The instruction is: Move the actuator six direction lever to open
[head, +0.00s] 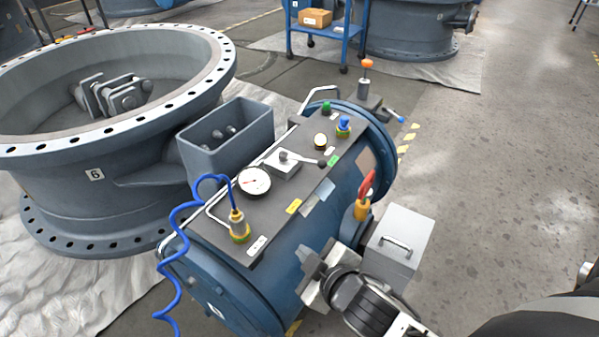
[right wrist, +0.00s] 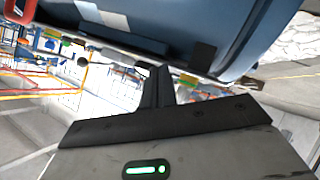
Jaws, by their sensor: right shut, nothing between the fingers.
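The actuator (head: 335,235) is a blue drum with a grey top panel, beside the large valve marked 6 (head: 96,174). The direction lever (head: 300,159) sits mid-panel on a light grey block, its dark knob pointing right, near a small green label (head: 334,161). The label texts are too small to read. My right gripper (head: 309,268) is shut and empty at the actuator's near right side, below panel level and apart from the lever. In the right wrist view its fingers (right wrist: 155,88) are together, with the blue drum (right wrist: 180,25) beyond. My left gripper is not in view.
The panel carries a gauge (head: 254,181), a green button (head: 326,107) and a blue-hosed fitting (head: 239,226). A red handle (head: 367,186) and a grey box (head: 400,240) stand near my right gripper. A blue cart (head: 325,31) is behind. Floor at right is clear.

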